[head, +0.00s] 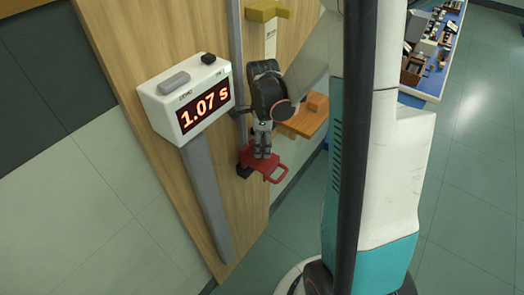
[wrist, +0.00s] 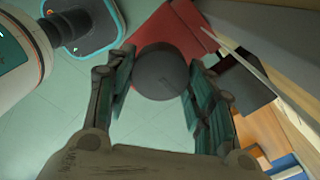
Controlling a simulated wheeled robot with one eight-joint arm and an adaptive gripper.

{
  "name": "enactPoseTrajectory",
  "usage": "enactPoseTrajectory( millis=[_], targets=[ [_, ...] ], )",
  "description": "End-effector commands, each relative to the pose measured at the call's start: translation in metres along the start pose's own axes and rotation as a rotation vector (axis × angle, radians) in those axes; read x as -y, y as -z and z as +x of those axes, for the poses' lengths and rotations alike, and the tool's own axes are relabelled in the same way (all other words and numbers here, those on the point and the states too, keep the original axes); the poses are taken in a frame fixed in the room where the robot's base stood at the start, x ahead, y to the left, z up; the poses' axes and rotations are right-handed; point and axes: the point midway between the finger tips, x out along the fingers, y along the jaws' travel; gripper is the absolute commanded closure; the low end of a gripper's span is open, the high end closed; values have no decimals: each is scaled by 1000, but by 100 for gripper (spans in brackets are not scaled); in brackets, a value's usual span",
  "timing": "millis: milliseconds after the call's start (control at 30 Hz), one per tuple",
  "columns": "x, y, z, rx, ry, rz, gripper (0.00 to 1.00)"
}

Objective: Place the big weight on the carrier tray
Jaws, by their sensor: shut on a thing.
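The big weight is a dark grey cylinder (wrist: 162,72) in the wrist view. My gripper (head: 263,152) is shut on it, one finger on each side. The carrier tray is red; in the head view its handle-like front part (head: 273,174) shows just below my fingertips. In the wrist view the red tray (wrist: 172,30) lies behind and partly under the weight. I cannot tell whether the weight touches the tray. In the head view the weight is mostly hidden by my gripper.
A tall wooden board (head: 175,45) carries a vertical rail. A white timer box (head: 187,98) reading 1.07 s sits left of my gripper. An orange-brown wooden shelf (head: 305,122) is close on the right. A yellow bracket (head: 268,10) is above. A bench with small items (head: 432,50) stands far right.

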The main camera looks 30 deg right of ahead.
Motion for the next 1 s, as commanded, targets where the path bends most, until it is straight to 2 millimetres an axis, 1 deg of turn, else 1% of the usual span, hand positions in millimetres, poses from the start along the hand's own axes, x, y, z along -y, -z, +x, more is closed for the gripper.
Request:
enactPoseTrajectory(
  millis=[200,267,533,667,700,733,1000],
  targets=[
    [0,0,30,0,0,0,81],
    [2,-2,35,0,0,-1,81],
    [2,-3,36,0,0,0,81],
    [2,-3,40,0,0,0,81],
    [2,-3,40,0,0,0,49],
    [2,-3,40,0,0,0,43],
    [2,-3,39,0,0,0,43]
  ],
)
